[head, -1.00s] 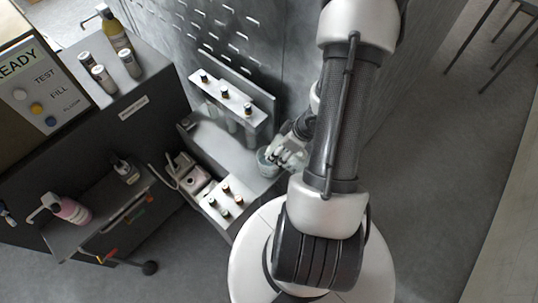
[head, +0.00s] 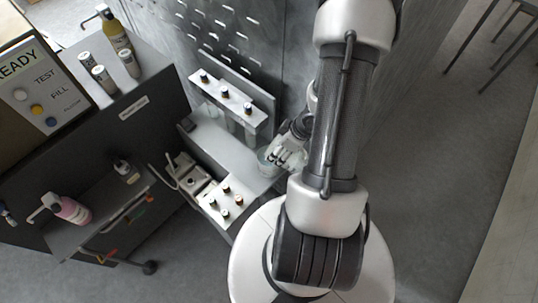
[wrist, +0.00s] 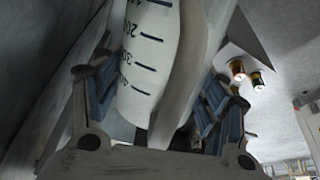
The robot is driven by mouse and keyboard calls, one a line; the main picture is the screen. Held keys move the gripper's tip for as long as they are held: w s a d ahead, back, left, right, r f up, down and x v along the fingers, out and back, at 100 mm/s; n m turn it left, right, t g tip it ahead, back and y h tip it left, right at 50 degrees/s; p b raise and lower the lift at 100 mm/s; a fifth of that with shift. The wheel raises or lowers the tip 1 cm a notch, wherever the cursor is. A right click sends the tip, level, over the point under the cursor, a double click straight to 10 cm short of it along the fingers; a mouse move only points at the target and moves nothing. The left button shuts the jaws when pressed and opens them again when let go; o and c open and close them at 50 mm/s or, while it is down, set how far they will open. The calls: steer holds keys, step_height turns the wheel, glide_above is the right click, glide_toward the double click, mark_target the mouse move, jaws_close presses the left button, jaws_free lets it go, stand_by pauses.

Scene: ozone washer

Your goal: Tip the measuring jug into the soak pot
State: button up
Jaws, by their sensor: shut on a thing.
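The measuring jug (wrist: 150,55) is pale and translucent with dark graduation marks. It fills the middle of the wrist view, between the two blue-padded fingers of my gripper (wrist: 155,108), which is shut on it. In the head view my gripper (head: 284,158) is at the right end of the grey bench, partly behind my arm. A round pale vessel (head: 267,163), which looks like the soak pot, sits at the bench end just left of and under my gripper. The jug's mouth and contents cannot be made out.
A white block with several small vials (head: 226,203) and a boxy device (head: 192,178) stand to the front left. A perforated wall (head: 230,40) rises behind.

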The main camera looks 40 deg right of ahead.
steer(key=shift+w+f+g, duration=0.1)
steer(key=shift+w+g, duration=0.05)
steer(key=shift+g, duration=0.15)
stand_by(1.4)
steer(key=shift+w+a+r+g+h+p, duration=0.15)
steer(key=shift+g+p, duration=0.25)
steer(key=shift+p, duration=0.8)
steer(key=shift+d+r+g+h+p, duration=0.1)
steer(key=shift+r+g+h+p, duration=0.25)
steer(key=shift+p, duration=0.8)
stand_by(2.3)
steer(key=shift+w+a+g+p, duration=0.1)
steer(key=shift+w+g+p, duration=0.2)
steer(key=shift+p, duration=0.9)
stand_by(0.5)
